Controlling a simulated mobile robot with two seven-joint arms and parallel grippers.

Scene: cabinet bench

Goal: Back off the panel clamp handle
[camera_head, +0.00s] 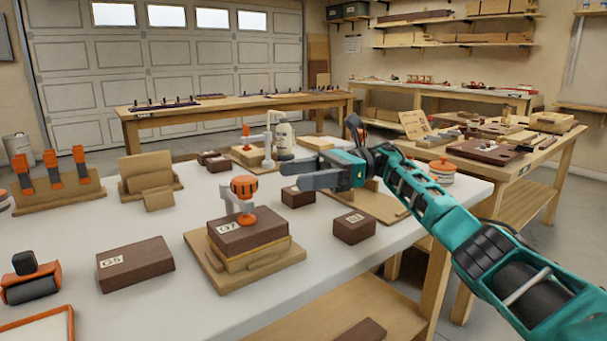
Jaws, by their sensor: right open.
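A clamp with an orange round handle (243,187) stands upright. Its orange foot (247,218) touches the top of the dark brown block marked G7 (229,240), which lies on a light wooden base (207,262). A second clamp, with a white body (268,147) and an orange part at its upper left, stands farther back. I cannot tell for certain which is the panel clamp. My right gripper (287,175) is open and empty, its grey fingers pointing left. It appears to the right of and slightly above the nearer orange handle in the picture, apart from it. My left gripper is not in view.
A dark block marked G5 (135,264) lies at left. Another dark block (353,228) lies right of the base. A wooden rack with orange clamps (55,180) stands at back left. An orange-and-black tool (30,281) lies front left. The white tabletop's front middle is clear.

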